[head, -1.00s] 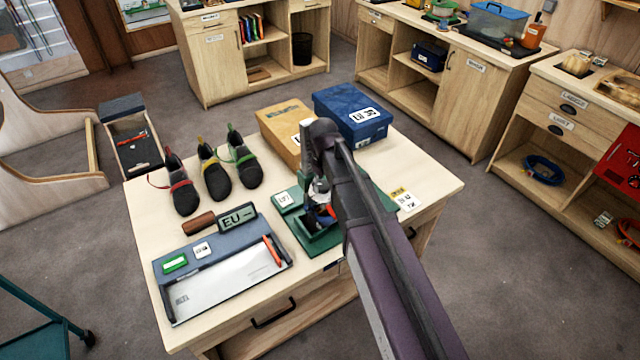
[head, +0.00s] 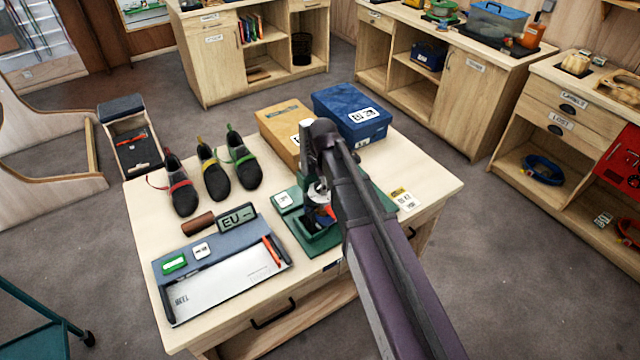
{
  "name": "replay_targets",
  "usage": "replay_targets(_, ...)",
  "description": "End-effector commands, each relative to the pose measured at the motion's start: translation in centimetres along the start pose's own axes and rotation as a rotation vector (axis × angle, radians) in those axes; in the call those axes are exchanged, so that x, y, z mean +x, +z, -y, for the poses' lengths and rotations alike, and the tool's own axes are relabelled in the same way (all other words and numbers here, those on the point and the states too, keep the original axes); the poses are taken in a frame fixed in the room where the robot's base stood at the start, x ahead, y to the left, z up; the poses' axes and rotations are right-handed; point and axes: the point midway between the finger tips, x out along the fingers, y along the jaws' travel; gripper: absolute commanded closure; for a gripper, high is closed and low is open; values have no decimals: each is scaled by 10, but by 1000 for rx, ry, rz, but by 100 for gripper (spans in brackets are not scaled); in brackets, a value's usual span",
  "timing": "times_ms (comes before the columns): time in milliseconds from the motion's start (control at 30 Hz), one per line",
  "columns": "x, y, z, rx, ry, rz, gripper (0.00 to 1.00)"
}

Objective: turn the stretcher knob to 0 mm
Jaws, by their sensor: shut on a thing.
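The stretcher stands on the wooden table. Its green base (head: 312,238) shows to the left of and below my arm, with dark and red parts just above it. My gripper (head: 319,190) is over the stretcher, pointing down, and is mostly hidden behind my own wrist and arm. It is shut on a part of the stretcher, which looks to be the knob. The knob itself and its scale are covered, so I cannot read its setting. A small green block with a white label (head: 285,199) sits at the left of the stretcher.
Three dark shoes with red, yellow and green bands (head: 214,172) stand at the left of the table (head: 150,225). A foot-measuring board (head: 222,283) lies in front, beside an EU display (head: 237,218). An orange-brown box (head: 279,127) and a blue box (head: 352,112) stand behind my gripper.

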Motion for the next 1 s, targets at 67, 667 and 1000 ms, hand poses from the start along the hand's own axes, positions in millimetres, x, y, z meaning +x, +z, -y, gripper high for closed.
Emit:
replay_targets(67, 0, -2, 3, -76, -7, -4, 81)
replay_targets(667, 0, -1, 4, -645, -7, -6, 82)
replay_targets(1000, 0, -1, 4, -963, -6, -7, 82)
